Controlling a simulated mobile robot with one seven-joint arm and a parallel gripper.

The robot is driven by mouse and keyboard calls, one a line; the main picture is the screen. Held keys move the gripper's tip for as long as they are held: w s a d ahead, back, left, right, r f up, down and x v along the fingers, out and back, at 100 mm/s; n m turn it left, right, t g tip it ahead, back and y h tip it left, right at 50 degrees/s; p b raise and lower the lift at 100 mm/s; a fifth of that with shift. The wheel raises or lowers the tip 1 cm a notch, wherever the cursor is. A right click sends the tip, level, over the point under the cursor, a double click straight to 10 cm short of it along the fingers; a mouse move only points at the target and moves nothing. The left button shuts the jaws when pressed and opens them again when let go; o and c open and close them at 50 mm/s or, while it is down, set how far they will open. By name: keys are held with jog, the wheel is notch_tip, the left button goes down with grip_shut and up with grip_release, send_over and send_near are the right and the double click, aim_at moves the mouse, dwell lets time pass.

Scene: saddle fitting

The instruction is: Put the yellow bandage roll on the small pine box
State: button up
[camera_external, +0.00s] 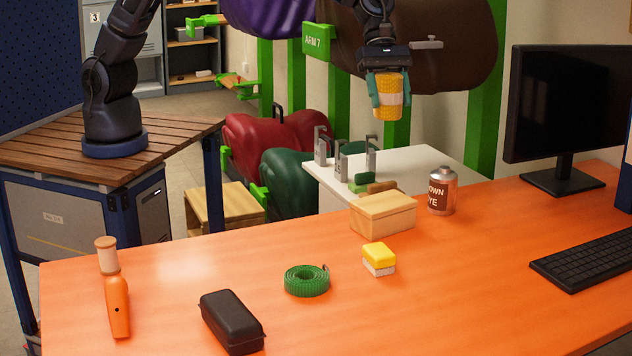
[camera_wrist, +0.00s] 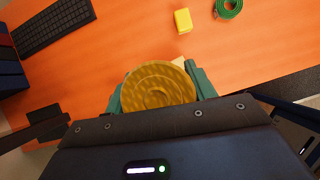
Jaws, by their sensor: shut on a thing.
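In the wrist view the roll's spiral end (camera_wrist: 158,86) fills the space between the fingers. The small pine box (camera_external: 383,214) stands closed near the back edge of the table, lower than the roll, with a bare lid. In the wrist view only a small corner of the box (camera_wrist: 179,62) shows behind the roll.
A brown dye can (camera_external: 441,191) stands right of the box. A yellow and white block (camera_external: 379,259) and a green rolled strap (camera_external: 307,281) lie in front. A black case (camera_external: 232,322), an orange bottle (camera_external: 117,303), a monitor (camera_external: 570,105) and a keyboard (camera_external: 590,259) are farther off.

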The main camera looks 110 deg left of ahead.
notch_tip(320, 180, down, 19)
jog(key=shift+f, duration=0.2)
dwell(0.4)
jog(key=shift+f, duration=0.15)
jog(key=o, duration=1)
